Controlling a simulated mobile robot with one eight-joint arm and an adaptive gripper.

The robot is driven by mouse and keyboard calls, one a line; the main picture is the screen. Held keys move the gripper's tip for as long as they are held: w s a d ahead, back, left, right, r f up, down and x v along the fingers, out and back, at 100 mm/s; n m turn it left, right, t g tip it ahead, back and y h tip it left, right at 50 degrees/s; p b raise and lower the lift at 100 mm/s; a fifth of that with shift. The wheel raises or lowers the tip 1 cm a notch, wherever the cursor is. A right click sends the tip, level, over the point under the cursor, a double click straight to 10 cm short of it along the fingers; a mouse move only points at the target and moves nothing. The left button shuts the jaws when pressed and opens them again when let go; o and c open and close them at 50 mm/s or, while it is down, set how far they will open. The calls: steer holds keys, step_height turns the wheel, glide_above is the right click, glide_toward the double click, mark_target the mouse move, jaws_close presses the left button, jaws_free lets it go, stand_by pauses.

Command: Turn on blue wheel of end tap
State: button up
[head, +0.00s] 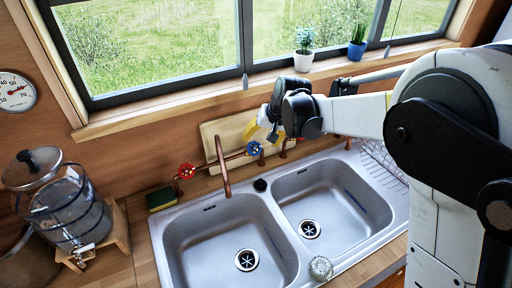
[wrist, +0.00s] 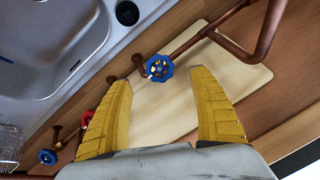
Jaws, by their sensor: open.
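A blue tap wheel (head: 254,148) sits on the copper pipe behind the sink. In the wrist view the same blue wheel (wrist: 159,68) is ahead of my gripper (wrist: 160,80), lined up between the yellow fingertips. My gripper (head: 260,132) is open and empty, pointing down near the pipe in the head view. I cannot tell whether it touches the wheel. A second blue wheel (wrist: 47,157) and a red wheel (wrist: 88,118) show at lower left in the wrist view, beyond the left finger. My arm and gripper hide them in the head view.
Another red wheel (head: 186,171) is left of the copper spout (head: 221,165). A wooden board (head: 214,130) leans on the wall behind the pipe. The double sink (head: 208,222) is in front. Potted plants (head: 305,62) stand on the sill. A glass dispenser (head: 68,207) is at left.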

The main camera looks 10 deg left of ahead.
mark_target(255, 148)
steer(key=b+x, duration=0.1)
steer(key=x, duration=0.6)
steer(key=shift+w+a+f, duration=0.1)
steer(key=shift+w+f, duration=0.1)
steer(key=shift+f, duration=0.15)
steer(key=c, duration=1.2)
